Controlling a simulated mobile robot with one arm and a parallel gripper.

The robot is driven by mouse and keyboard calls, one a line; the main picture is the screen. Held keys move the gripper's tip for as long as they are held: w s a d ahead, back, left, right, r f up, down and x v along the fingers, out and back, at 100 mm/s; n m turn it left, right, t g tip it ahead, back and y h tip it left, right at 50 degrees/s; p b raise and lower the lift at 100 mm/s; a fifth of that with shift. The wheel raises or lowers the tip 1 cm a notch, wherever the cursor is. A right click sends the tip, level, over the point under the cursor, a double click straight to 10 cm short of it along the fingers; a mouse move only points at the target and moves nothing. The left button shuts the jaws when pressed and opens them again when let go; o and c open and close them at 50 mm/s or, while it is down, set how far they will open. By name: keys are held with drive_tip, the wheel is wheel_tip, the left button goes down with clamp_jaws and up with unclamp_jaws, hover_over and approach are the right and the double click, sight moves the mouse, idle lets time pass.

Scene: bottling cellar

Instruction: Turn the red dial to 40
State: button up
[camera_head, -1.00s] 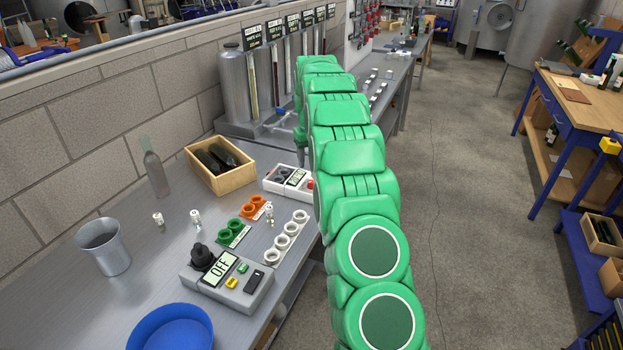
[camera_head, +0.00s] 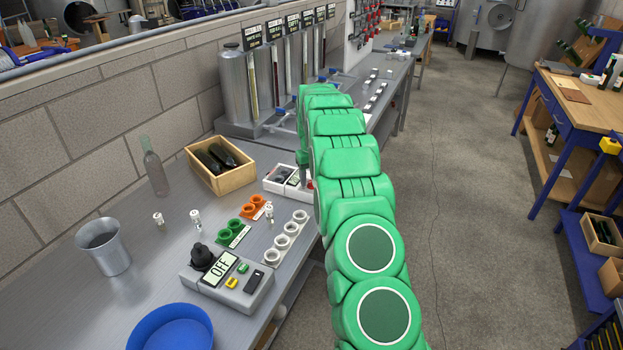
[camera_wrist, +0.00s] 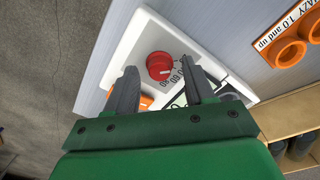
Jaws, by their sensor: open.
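The red dial (camera_wrist: 159,66) is a round red knob on a white box (camera_wrist: 146,38) in the wrist view. Its printed scale is upside down and partly covered, so I cannot read the setting. In the head view the white box (camera_head: 275,185) stands behind the coloured rings, partly hidden by my arm. My gripper (camera_wrist: 158,68) is open, with one finger on each side of the dial in the picture. No contact shows. An orange part and a display on the box are partly hidden by the fingers.
A wooden crate (camera_head: 236,181) with dark bottles stands left of the white box. Orange rings (camera_head: 257,202) and white rings (camera_head: 290,231) lie nearer. A grey box with a black knob (camera_head: 202,256) reads OFF. Metal tanks (camera_head: 236,92) stand behind.

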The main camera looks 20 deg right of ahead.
drive_tip(key=shift+f, duration=0.15)
clamp_jaws()
idle(0.4)
drive_tip(key=shift+m, duration=2.8)
unclamp_jaws()
